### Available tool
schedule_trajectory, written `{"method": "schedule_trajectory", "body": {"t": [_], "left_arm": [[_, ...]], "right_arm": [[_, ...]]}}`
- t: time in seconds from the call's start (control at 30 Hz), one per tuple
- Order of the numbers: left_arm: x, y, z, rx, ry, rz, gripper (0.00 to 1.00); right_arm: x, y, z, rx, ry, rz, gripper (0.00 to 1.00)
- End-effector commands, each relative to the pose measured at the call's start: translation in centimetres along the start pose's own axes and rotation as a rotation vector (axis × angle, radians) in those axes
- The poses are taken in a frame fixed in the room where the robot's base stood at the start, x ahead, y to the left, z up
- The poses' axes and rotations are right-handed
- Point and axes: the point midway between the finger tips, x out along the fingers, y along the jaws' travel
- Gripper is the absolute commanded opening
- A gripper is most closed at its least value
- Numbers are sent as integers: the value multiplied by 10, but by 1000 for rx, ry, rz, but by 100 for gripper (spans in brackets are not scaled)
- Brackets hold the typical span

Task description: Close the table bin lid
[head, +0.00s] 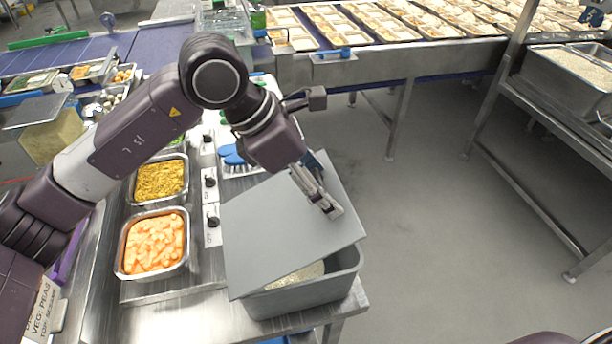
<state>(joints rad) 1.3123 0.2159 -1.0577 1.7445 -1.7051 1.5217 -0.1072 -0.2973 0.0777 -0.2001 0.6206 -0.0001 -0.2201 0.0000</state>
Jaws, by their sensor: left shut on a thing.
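The table bin is a grey rectangular tub (310,296) at the front right corner of the steel table. Its flat grey lid (265,235) lies tilted and askew over it, covering most of the opening. A gap along the front right shows pale contents (295,276) inside. My left gripper (332,209) reaches over the lid from the upper left, shut at the lid's right part. The exact grip is hard to see. My right gripper is out of view.
Trays of orange food (153,244) and yellow food (160,180) sit left of the bin, beside a strip of black knobs (211,215). A blue brush (233,158) lies behind the lid. Open floor (430,220) is to the right.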

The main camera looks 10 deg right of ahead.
Motion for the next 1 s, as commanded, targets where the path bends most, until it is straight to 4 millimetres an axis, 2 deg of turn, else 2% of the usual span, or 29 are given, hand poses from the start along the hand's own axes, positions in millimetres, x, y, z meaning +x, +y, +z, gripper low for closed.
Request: {"method": "schedule_trajectory", "body": {"t": [0.03, 0.1, 0.4, 0.7, 1.0], "left_arm": [[17, -1, 1, 9, 43, 1, 22], [32, -1, -3, 3, 61, -2, 22], [78, -2, -8, 4, 52, -3, 22], [100, -2, -13, 5, 49, -4, 23], [105, -3, -15, 5, 50, -6, 22]], "right_arm": [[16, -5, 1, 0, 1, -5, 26], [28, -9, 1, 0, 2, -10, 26], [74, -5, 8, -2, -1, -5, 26], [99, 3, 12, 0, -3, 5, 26], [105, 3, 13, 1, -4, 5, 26]]}}
